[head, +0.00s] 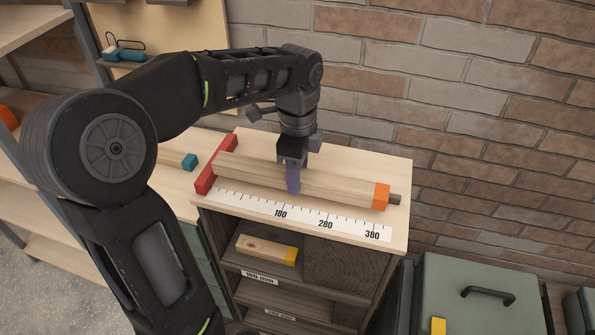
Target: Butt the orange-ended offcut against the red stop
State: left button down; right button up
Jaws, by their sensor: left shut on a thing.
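The orange-ended offcut (335,189), a long pale wooden bar, lies on the bench top above the printed scale. Its orange end (381,196) points right, near the 380 mark. Its plain left end is at the red stop (210,178); I cannot tell whether they touch or a thin gap remains. My left gripper (292,183) reaches down from above and is shut on the offcut near its middle, with a purple finger across the front face. The far finger is hidden. My right gripper is not in view.
A teal-ended piece (189,161) lies left of the stop. A yellow-ended piece (268,249) lies on the shelf below. A brick wall (480,110) stands behind, and a green box (470,290) sits lower right.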

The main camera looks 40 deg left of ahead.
aim_at(291, 197)
pick_arm(q)
notch_tip(291, 197, down, 3)
jog(key=shift+f+b, duration=0.15)
jog(key=shift+b, duration=0.9)
jog(key=shift+f+b, duration=0.35)
jog(key=shift+f, duration=0.25)
jog(key=shift+s+a, duration=0.2)
jog(key=shift+a, duration=0.45)
jog(key=c, duration=0.7)
grip_release()
jog(key=shift+s, duration=0.1)
jog(key=shift+c, duration=0.2)
jog(key=shift+r, duration=0.1)
